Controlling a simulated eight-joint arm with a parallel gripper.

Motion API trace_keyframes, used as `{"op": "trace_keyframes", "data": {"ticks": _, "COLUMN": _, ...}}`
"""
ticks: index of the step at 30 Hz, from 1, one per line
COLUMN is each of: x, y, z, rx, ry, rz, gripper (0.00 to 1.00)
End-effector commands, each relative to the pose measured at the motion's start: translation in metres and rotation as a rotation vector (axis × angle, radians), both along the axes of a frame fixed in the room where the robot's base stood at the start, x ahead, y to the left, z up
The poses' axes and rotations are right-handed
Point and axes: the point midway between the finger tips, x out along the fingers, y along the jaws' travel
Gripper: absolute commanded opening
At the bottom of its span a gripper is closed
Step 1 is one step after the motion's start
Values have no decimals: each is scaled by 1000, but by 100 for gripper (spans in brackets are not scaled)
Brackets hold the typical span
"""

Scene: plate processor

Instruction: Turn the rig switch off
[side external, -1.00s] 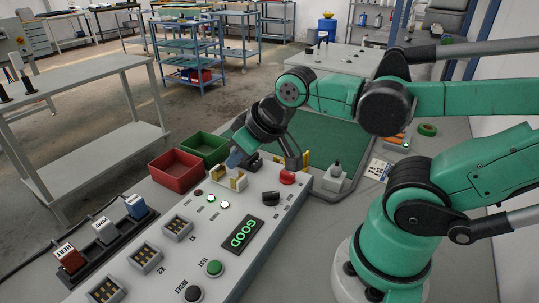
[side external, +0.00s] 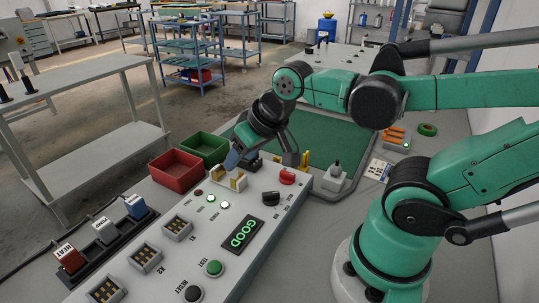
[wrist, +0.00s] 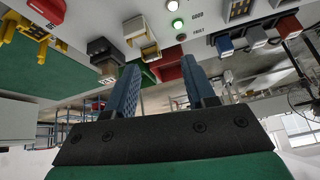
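The console (side external: 165,225) has a red knob (side external: 287,177) near its far right corner and a black knob (side external: 270,198) closer to the camera. Their small labels are unreadable, so I cannot tell which one is the rig switch. A red part, probably that red knob, shows at the wrist view's top left (wrist: 46,9). My gripper (side external: 264,160) hangs over the console's far end, to the left of the red knob. Its two blue-padded fingers are apart with nothing between them in the wrist view (wrist: 160,66). A lit display (side external: 242,235) reads GOOD.
A cream and yellow socket (side external: 232,179) lies close below my left finger. A black block (wrist: 103,48) is near it. Red (side external: 177,170) and green (side external: 206,148) bins stand behind. A small grey box with a black top (side external: 335,176) stands right of the console.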

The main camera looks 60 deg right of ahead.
Motion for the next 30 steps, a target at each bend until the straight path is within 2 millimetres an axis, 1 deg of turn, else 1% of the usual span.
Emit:
{"op": "trace_keyframes", "data": {"ticks": 1, "x": 0, "y": -13, "z": -2, "rx": 48, "ry": 49, "rz": -127, "gripper": 65}}
{"op": "trace_keyframes", "data": {"ticks": 2, "x": -1, "y": -21, "z": -4, "rx": 86, "ry": 85, "rz": -225, "gripper": 74}}
{"op": "trace_keyframes", "data": {"ticks": 3, "x": -4, "y": -34, "z": -7, "rx": 138, "ry": 138, "rz": -367, "gripper": 76}}
{"op": "trace_keyframes", "data": {"ticks": 5, "x": -9, "y": -51, "z": -11, "rx": 212, "ry": 214, "rz": -587, "gripper": 76}}
{"op": "trace_keyframes", "data": {"ticks": 6, "x": -13, "y": -62, "z": -14, "rx": 255, "ry": 259, "rz": -730, "gripper": 76}}
{"op": "trace_keyframes", "data": {"ticks": 9, "x": -23, "y": -84, "z": -20, "rx": 339, "ry": 351, "rz": -1041, "gripper": 76}}
{"op": "trace_keyframes", "data": {"ticks": 12, "x": -31, "y": -96, "z": -24, "rx": 385, "ry": 409, "rz": -1251, "gripper": 76}}
{"op": "trace_keyframes", "data": {"ticks": 16, "x": -35, "y": -102, "z": -29, "rx": 405, "ry": 436, "rz": -1356, "gripper": 76}}
{"op": "trace_keyframes", "data": {"ticks": 20, "x": -35, "y": -102, "z": -40, "rx": 406, "ry": 437, "rz": -1359, "gripper": 76}}
{"op": "trace_keyframes", "data": {"ticks": 24, "x": -36, "y": -101, "z": -56, "rx": 405, "ry": 436, "rz": -1356, "gripper": 76}}
{"op": "trace_keyframes", "data": {"ticks": 30, "x": -35, "y": -101, "z": -74, "rx": 404, "ry": 435, "rz": -1355, "gripper": 76}}
